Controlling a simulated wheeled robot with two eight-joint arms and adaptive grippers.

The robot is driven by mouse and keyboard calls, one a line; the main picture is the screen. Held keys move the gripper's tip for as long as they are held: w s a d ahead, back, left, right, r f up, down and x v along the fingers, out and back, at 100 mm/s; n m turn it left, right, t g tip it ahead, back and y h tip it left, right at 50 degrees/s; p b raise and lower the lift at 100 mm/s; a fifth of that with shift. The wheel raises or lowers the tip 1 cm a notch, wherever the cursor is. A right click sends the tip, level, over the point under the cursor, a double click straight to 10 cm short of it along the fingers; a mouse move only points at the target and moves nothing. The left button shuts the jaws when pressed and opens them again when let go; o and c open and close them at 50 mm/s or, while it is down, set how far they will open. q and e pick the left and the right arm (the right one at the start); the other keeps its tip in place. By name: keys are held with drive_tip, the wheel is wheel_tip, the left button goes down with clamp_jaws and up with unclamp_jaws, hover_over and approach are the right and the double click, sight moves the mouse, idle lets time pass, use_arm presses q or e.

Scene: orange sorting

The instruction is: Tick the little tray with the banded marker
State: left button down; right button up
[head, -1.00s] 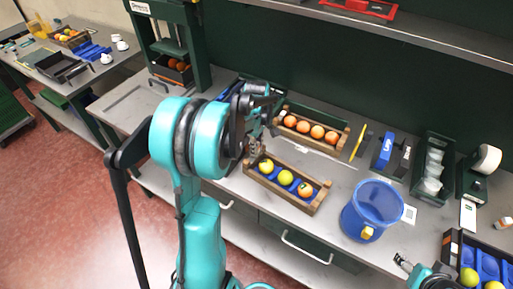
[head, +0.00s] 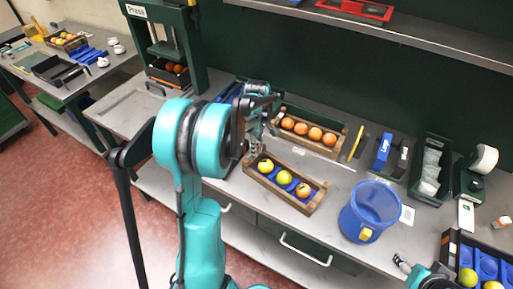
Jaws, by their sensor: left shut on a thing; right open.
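A small wooden tray (head: 286,199) stands near the front edge of the bench, with two yellow fruits (head: 284,177) and one orange fruit (head: 303,190) on a blue insert. My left gripper (head: 256,142) is at the tray's back left corner. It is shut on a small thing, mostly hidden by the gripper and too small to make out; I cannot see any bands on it. A second wooden tray (head: 337,148) with several oranges stands behind. A yellow pen-like stick (head: 356,143) lies to its right. My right gripper (head: 402,264) is open and empty at the lower right.
A blue bucket (head: 362,216) stands right of the near tray. A blue item (head: 383,152), a dark holder with clear cups (head: 430,172) and a tape roll (head: 484,158) stand at the back right. A dark fruit crate (head: 451,246) is at the lower right. A press stands back left.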

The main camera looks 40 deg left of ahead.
use_arm(q)
drive_tip(key=shift+s+f, duration=0.1)
drive_tip(key=shift+s, duration=0.55)
idle(0.4)
drive_tip(key=shift+r+p, duration=0.4)
drive_tip(key=shift+r, duration=0.25)
wheel_tip(320, 180, up, 6)
drive_tip(key=p, duration=0.4)
drive_tip(key=shift+f, duration=0.1)
